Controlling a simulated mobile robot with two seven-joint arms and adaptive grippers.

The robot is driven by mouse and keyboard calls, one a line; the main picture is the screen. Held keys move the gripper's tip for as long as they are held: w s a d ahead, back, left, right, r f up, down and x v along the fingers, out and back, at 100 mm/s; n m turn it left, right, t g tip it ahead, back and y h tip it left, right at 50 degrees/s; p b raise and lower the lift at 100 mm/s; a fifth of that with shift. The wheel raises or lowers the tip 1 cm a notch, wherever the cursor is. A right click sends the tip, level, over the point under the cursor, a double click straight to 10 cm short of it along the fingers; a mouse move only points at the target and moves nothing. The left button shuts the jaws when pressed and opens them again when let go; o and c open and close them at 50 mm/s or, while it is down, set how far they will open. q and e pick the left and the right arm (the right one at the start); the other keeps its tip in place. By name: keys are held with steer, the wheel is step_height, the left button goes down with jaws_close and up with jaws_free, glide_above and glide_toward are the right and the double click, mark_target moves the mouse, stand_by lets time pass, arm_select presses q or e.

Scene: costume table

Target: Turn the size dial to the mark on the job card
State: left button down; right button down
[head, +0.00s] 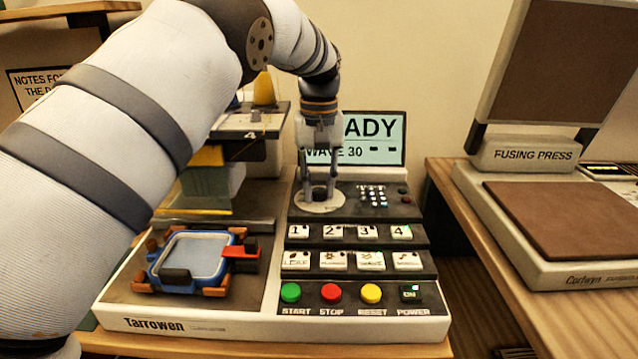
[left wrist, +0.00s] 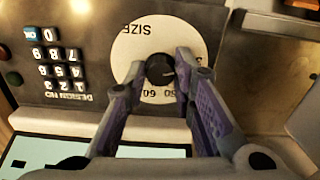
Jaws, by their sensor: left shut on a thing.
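The size dial is a small dark knob (left wrist: 160,70) on a round white plate marked SIZE in the left wrist view; the plate (head: 320,206) also shows on the machine panel in the head view. My left gripper (head: 319,192) points down over the plate. Its fingers stand on both sides of the knob and are shut on it. A thin light line on the knob points roughly right in the left wrist view. Plate numbers, including 60, show upside down; other marks are hidden by the fingers. I cannot make out a job card. My right gripper is out of view.
A screen (head: 385,140) behind the dial reads "ADY" and "WAVE 30", partly covered by my arm. A number keypad (head: 373,196) lies right of the dial. Labelled buttons (head: 331,293) are in front. A blue hoop (head: 190,257) sits left; a fusing press (head: 560,215) stands right.

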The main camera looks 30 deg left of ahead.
mark_target(319, 190)
arm_select(q)
steer(key=c, duration=1.3)
jaws_free()
step_height(319, 190, up, 12)
steer(key=shift+f, duration=0.1)
